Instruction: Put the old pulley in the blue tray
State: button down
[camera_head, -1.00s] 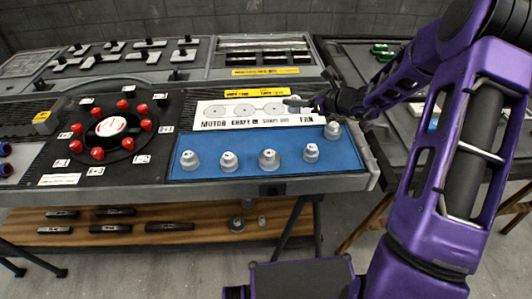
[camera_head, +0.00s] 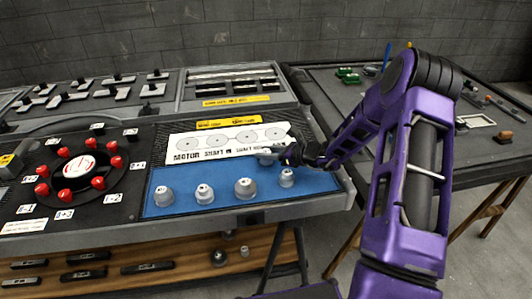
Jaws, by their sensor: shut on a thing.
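My gripper (camera_head: 282,154) is low over the back right of a blue panel (camera_head: 215,210) on the console. It is shut on a small pale grey part (camera_head: 266,157); its shape is too small and too covered by the fingers to tell if it is the old pulley. Several grey stepped pulleys stand upright in a row on the blue panel, including a left one (camera_head: 163,196), a larger one (camera_head: 245,188) and a right one (camera_head: 287,177). No separate blue tray shows clearly; my arm covers part of the right table.
A white printed strip (camera_head: 192,144) lies behind the blue panel. A black dial with red knobs (camera_head: 80,168) is at left. Grey parts (camera_head: 219,257) lie on the wooden shelf below. The right table (camera_head: 475,170) holds green parts (camera_head: 347,76) and small trays.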

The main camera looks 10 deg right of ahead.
jog(key=shift+f, duration=0.1)
jog(key=shift+f, duration=0.15)
jog(key=c, duration=0.5)
grip_release()
jog(key=shift+r, duration=0.4)
jog(key=v, duration=1.2)
jog(key=shift+f, duration=0.15)
